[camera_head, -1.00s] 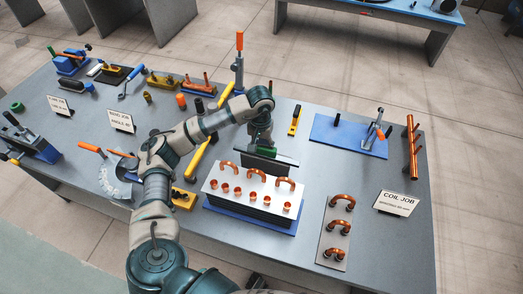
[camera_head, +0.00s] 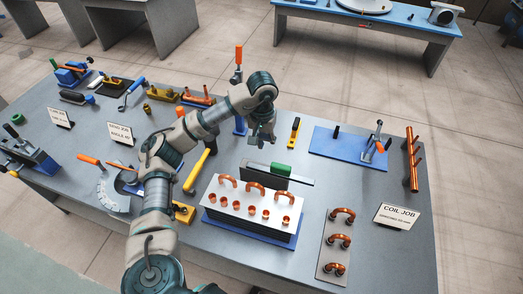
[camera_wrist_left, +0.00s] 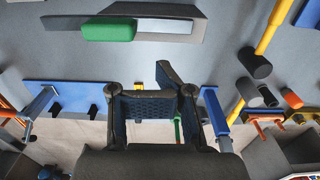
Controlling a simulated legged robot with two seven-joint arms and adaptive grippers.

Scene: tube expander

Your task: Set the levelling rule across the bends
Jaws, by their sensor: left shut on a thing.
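The levelling rule, a flat grey bar (camera_head: 303,181) with a green handle (camera_head: 280,169), is just behind the white-topped block (camera_head: 228,199). I cannot tell whether it touches the block. Three copper bends (camera_head: 256,188) arch along the block's rear, with several copper tube mouths in front. My left gripper (camera_head: 264,144) is above and behind the rule, with a visible gap to the green handle. The wrist view also shows the rule (camera_wrist_left: 180,27) apart from my left gripper (camera_wrist_left: 152,92). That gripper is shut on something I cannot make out. My right gripper is out of view.
A plate with copper bends (camera_head: 324,262) and the COIL JOB sign (camera_head: 397,216) lie to the right. A blue board with a tool (camera_head: 345,148) is at back right. A yellow-handled tool (camera_head: 197,172) lies left of the block.

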